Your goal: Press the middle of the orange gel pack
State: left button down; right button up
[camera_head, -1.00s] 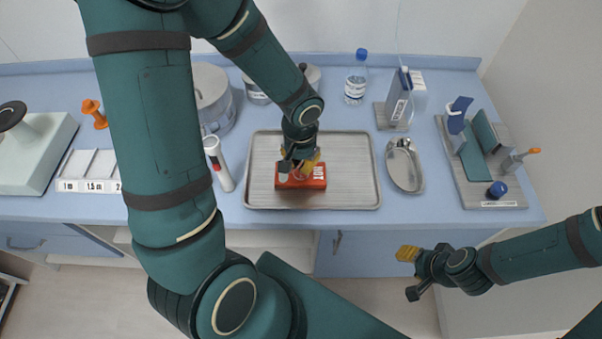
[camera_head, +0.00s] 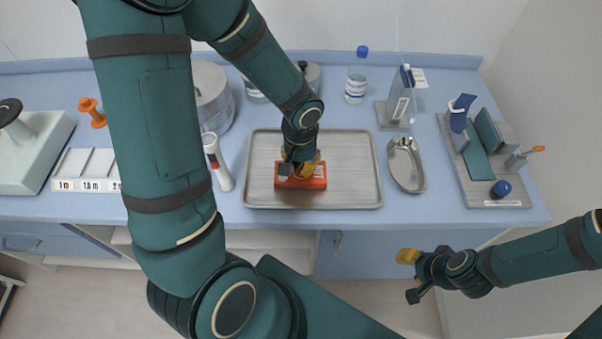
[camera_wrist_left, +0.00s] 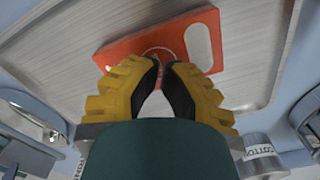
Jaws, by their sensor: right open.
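The orange gel pack (camera_head: 314,183) lies on the metal tray (camera_head: 350,190), a little left of the tray's middle. My left gripper (camera_head: 298,171) points down at the pack and covers part of it. In the left wrist view, the orange pack (camera_wrist_left: 130,47) with its white patch lies just beyond the two yellow fingers (camera_wrist_left: 162,64). My right gripper (camera_head: 411,274) is open and empty, in front of the counter at the right.
A steel kidney dish (camera_head: 405,165) stands right of the tray and a white tube (camera_head: 217,165) left of it. A water bottle (camera_head: 356,78) and a carton (camera_head: 401,97) stand behind. The tray's right half is clear.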

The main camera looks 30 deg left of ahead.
pick_arm(q)
jog(key=shift+f+b, duration=0.8)
jog(key=shift+f, duration=0.05)
jog(key=shift+s+f, duration=0.15)
dwell(1.2)
jog(key=shift+r+p, duration=0.4)
jog(key=shift+r, duration=0.45)
jog(key=shift+r+p, duration=2)
jog(key=shift+r, duration=0.8)
jog(key=shift+f, duration=0.1)
